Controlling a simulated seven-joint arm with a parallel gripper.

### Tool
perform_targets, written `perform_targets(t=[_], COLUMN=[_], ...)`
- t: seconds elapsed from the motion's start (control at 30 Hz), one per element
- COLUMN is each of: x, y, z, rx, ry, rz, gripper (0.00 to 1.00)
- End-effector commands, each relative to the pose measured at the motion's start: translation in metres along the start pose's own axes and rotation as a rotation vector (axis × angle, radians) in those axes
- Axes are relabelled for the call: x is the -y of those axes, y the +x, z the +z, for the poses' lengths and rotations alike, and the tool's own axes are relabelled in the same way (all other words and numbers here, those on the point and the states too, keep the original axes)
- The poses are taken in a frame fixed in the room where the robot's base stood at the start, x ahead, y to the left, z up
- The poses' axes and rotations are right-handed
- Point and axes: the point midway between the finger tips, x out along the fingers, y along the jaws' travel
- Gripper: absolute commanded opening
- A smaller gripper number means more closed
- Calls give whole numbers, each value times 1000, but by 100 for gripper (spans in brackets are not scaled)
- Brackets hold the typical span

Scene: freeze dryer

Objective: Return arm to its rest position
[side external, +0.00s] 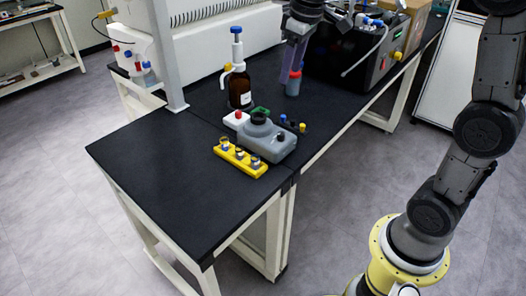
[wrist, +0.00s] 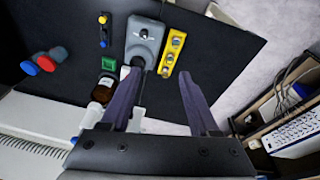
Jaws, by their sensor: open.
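My gripper (side external: 292,62) has two purple fingers and hangs above the dark bench in the side view, in front of the black machine. In the wrist view the fingers of my gripper (wrist: 160,75) are spread apart and nothing is held between them. A small grey bottle with a red top (side external: 293,83) stands just below the fingers in the side view; I cannot tell the exact gap.
The black bench (side external: 150,160) carries an amber bottle (side external: 240,90), a grey device (side external: 265,138), a yellow rack (side external: 240,158) with several vials, and small coloured items. A black machine (side external: 340,55) stands behind. The bench's front left is clear.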

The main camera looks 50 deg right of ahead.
Motion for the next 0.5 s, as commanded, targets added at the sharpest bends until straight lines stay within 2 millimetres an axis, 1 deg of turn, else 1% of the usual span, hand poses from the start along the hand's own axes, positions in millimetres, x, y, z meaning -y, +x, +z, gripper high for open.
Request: perform_targets(t=[0.03, 0.1, 0.17, 0.23, 0.27, 0.3, 0.37, 0.4, 0.47, 0.5], x=[12, 27, 38, 52, 57, 63, 73, 79, 86, 91], y=[-16, -32, -43, -51, -53, -55, -54, -52, -46, -40], z=[15, 36, 55, 80, 90, 105, 127, 142, 163, 177], rx=[-35, -74, -110, -148, -165, -186, -216, -234, -259, -272], ry=[-9, -10, -10, -6, -3, 3, 13, 21, 37, 50], rz=[7, 13, 18, 21, 21, 22, 20, 19, 15, 11], gripper=[62, 62, 62, 62, 62, 62, 62, 62, 62, 62])
